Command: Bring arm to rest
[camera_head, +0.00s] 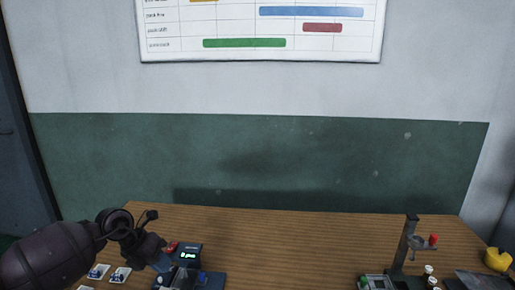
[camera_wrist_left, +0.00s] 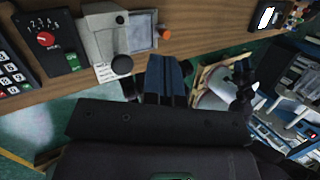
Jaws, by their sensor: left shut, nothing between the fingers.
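My left arm comes in from the left in the head view. Its left gripper (camera_head: 161,264) is over the front left of the wooden table (camera_head: 300,232), close beside a small dark device (camera_head: 188,254) with a green lit display. I cannot tell from the head view whether it touches the device. In the left wrist view the blue fingers of the left gripper (camera_wrist_left: 165,76) are together with nothing between them, near the table's edge. My right arm and right gripper are not in view.
Small white cards (camera_head: 120,275) lie left of the device. A dark upright stand (camera_head: 405,244) and a yellow object (camera_head: 498,260) are at the right. The wrist view shows a red knob (camera_wrist_left: 46,39), a grey box (camera_wrist_left: 103,35) and blue crates (camera_wrist_left: 290,115) beyond the edge. The table's middle is clear.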

